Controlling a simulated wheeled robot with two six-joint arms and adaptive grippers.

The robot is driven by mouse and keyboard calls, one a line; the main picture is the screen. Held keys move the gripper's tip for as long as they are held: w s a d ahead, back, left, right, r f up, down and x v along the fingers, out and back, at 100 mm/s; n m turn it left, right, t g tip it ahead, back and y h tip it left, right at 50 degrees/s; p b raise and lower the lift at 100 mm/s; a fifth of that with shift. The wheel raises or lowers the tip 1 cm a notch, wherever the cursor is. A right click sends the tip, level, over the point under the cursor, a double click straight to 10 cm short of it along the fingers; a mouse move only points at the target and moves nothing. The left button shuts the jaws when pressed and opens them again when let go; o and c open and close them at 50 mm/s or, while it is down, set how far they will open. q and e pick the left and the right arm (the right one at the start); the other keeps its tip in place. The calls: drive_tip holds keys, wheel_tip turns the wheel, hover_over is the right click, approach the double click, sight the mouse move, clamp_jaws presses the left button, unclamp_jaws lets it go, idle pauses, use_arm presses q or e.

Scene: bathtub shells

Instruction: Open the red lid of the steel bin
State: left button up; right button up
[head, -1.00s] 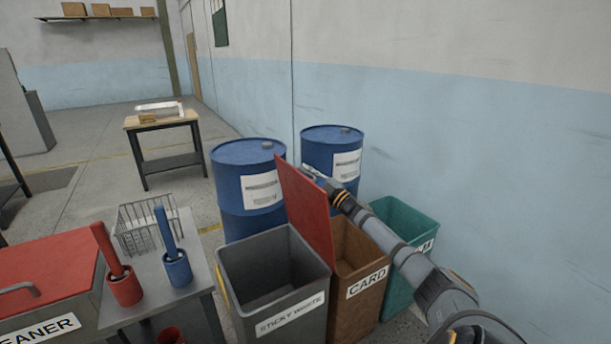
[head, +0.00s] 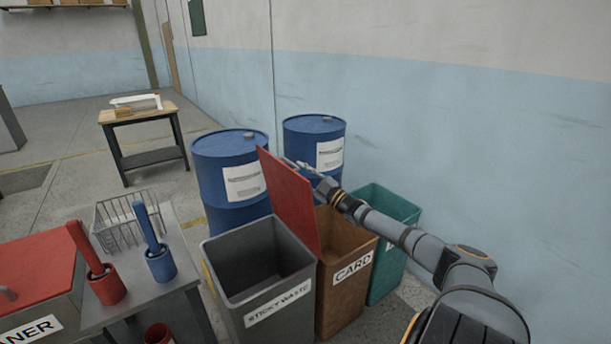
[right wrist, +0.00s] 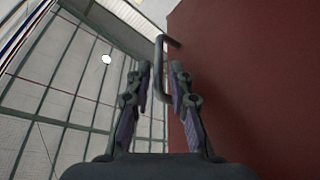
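The steel bin (head: 282,301), labelled STICKY WASTE, stands on the floor in the head view, its mouth uncovered. Its red lid (head: 286,197) stands up, tilted, along the bin's right side. The lid's red face also fills the right of the right wrist view (right wrist: 255,85). My right gripper (head: 296,164) is at the lid's upper edge, on its far right side. In the right wrist view the gripper (right wrist: 161,75) has its fingers apart, with the lid's bar handle (right wrist: 161,60) showing between them. Whether they touch it is unclear. My left gripper is not in view.
A brown CARD bin (head: 343,294) and a green bin (head: 388,204) stand right of the steel bin. Two blue drums (head: 228,165) (head: 316,135) stand behind. A steel table (head: 136,290) with a wire basket and brush pots is at left. The wall is behind on the right.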

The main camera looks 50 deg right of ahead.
drive_tip(key=shift+v, duration=1.05)
